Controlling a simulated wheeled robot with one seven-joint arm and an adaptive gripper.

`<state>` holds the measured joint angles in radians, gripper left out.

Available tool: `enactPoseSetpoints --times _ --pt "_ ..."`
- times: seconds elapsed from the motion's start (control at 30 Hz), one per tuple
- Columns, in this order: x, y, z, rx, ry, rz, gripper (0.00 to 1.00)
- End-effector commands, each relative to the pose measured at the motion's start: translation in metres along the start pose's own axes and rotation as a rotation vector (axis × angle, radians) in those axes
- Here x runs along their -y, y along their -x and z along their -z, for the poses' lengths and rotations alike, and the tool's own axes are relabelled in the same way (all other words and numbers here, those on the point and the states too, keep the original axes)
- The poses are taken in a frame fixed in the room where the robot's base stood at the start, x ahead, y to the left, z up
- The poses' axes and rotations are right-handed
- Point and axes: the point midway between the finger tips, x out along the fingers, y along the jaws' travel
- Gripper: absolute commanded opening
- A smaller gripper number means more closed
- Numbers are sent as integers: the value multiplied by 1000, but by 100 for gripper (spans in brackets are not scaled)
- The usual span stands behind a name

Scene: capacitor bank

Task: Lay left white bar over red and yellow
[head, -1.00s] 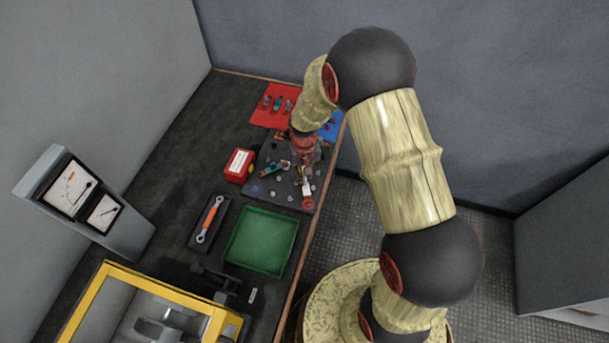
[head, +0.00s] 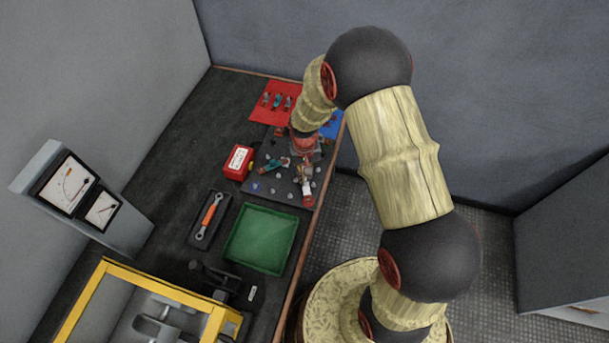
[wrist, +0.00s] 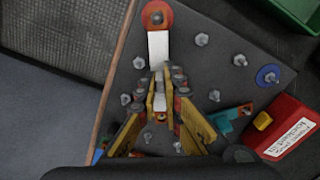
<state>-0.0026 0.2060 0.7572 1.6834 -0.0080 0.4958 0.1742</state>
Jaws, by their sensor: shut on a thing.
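The white bar (wrist: 158,48) is held between the fingers of my gripper (wrist: 160,88), with its far end sticking out toward the red disc (wrist: 157,16). In the wrist view that end lies at or over the disc's near edge; whether it touches cannot be told. The bar also shows in the head view (head: 307,186), beside the partly covered red disc (head: 308,201). My gripper is low over the dark board (head: 272,196). No yellow disc can be made out; the fingers cover that part of the board.
Several metal studs stand on the board, one with a blue disc (wrist: 268,76). A teal part (wrist: 222,122) lies near the gripper. A red box (head: 238,161) is beside the board. A green tray (head: 262,238) and a wrench (head: 209,216) lie nearer the front.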

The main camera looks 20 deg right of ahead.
Motion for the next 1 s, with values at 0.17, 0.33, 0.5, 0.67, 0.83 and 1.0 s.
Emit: enactPoseSetpoints --times 0.17,0.33,0.5,0.67,0.83,1.0 --pt "0 -3 0 0 0 0 0" --pt "0 -5 0 0 0 0 0" --pt "0 -7 0 0 0 0 0" --pt "0 -10 0 0 0 0 0" --pt "0 -10 0 0 0 0 11" --pt "0 -10 0 0 0 0 21"
